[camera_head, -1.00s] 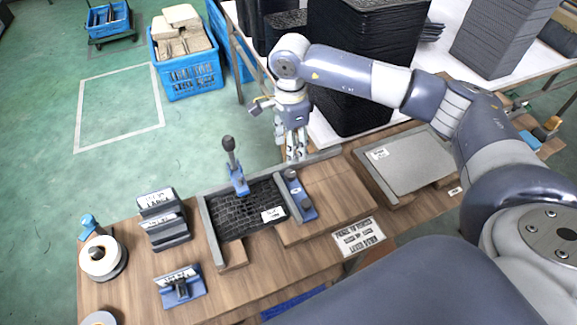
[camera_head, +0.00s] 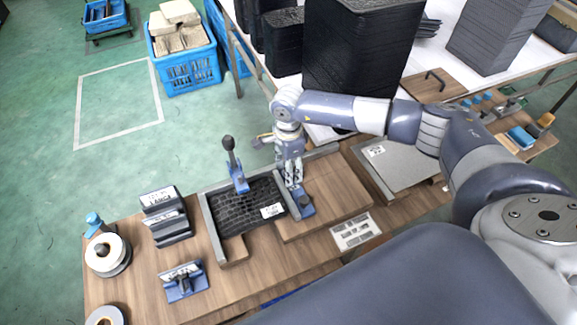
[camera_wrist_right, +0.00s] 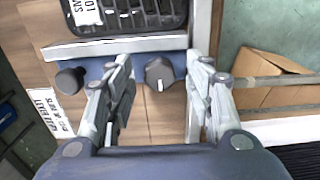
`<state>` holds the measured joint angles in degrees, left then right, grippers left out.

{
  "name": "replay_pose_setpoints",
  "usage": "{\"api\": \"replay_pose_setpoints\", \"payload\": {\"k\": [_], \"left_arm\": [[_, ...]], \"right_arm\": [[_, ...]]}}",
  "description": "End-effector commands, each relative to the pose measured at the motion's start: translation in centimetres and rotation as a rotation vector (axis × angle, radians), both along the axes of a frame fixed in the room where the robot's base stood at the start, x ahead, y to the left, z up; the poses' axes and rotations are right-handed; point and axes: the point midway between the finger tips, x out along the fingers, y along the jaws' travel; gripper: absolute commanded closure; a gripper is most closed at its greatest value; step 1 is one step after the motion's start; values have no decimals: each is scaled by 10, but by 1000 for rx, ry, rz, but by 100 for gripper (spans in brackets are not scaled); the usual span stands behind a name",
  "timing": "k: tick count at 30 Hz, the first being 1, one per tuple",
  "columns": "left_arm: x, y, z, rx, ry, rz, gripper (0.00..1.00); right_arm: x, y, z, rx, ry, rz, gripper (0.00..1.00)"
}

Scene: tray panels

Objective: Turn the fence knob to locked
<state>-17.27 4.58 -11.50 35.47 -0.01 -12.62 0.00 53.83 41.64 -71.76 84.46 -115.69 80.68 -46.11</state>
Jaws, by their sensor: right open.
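The fence is a blue bar (camera_head: 306,207) along the right side of the black mesh tray. Its fence knob (camera_wrist_right: 160,74) is dark and lobed with a white pointer mark; in the right wrist view the mark points down, towards my gripper's palm. My right gripper (camera_wrist_right: 160,62) is open, with one finger on each side of the knob; I cannot tell whether they touch it. In the head view my right gripper (camera_head: 293,178) stands over the far end of the fence and hides this knob. A plain round dark knob (camera_wrist_right: 70,80) sits at the fence's other end. My left gripper is not in view.
The mesh tray (camera_head: 240,205) lies in a grey-edged frame left of the fence. A blue-based lever (camera_head: 236,170) stands at its far edge. Black sign blocks (camera_head: 165,215), a tape roll (camera_head: 105,254) and a blue clamp stand (camera_head: 183,282) are further left. A grey panel (camera_head: 395,165) lies right.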

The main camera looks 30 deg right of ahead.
Motion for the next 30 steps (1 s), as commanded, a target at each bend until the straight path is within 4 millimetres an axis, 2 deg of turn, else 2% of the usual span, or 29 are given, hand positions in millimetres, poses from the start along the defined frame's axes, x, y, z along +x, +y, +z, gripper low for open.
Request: {"api": "replay_pose_setpoints", "payload": {"k": [1,6,20,30], "left_arm": [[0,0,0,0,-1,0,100],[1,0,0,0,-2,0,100],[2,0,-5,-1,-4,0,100],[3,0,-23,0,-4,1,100]], "right_arm": [[0,0,0,0,0,0,59],[0,0,0,0,0,0,97],[0,0,-1,0,0,-63,97],[1,0,-2,1,-1,-317,97]]}}
